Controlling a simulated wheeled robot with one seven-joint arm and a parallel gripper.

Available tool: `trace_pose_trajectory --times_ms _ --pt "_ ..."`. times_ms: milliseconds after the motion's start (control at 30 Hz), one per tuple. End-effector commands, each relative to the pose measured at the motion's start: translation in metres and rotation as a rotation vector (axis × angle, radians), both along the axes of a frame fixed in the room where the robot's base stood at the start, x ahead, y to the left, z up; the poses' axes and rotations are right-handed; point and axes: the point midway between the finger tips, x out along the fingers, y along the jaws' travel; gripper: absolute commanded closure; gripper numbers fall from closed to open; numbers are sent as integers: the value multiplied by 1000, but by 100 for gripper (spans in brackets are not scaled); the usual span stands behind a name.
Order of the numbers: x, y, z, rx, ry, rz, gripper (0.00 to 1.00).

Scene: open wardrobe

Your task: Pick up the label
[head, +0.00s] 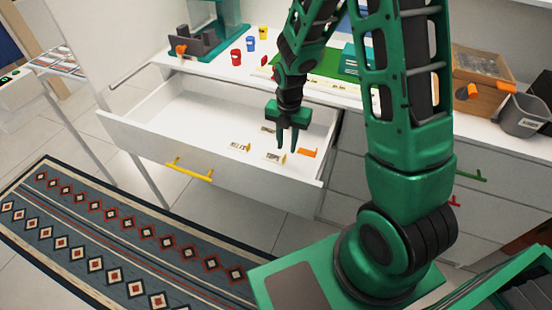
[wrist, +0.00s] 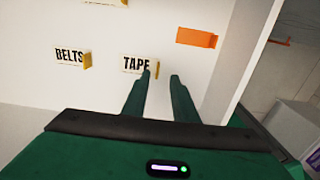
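Several small labels lie in the open white drawer. The "TAPE" label (head: 273,157) (wrist: 136,64) is pale with dark letters and a yellow-orange tab at its right end. The "BELTS" label (head: 240,146) (wrist: 69,56) lies to its left. A third label (head: 268,130) (wrist: 103,2) lies farther back, cut off by the top edge in the wrist view. My gripper (head: 286,148) (wrist: 161,75) points down over the drawer with its fingers apart and nothing held. In the wrist view the TAPE tab shows between the fingertips; their height above it is unclear.
An orange piece (head: 307,152) (wrist: 196,38) lies right of the TAPE label, near the drawer's right wall. The drawer front (head: 215,170) has a yellow handle (head: 189,170). The counter above holds cups and a wooden box (head: 480,95). The drawer's left half is clear.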

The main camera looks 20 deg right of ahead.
Motion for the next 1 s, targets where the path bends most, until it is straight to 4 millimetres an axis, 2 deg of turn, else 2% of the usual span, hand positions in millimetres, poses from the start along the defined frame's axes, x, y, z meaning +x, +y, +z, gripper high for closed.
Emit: trace_pose_trajectory --times_ms 333,667,700,800,1000 --pt "2 5 -42 -1 4 -1 74" --pt "2 5 -49 0 1 -1 74" --pt "2 5 -49 0 1 -1 77" --pt "2 5 -49 0 1 -1 100" --pt "2 5 -49 -1 1 -1 100"
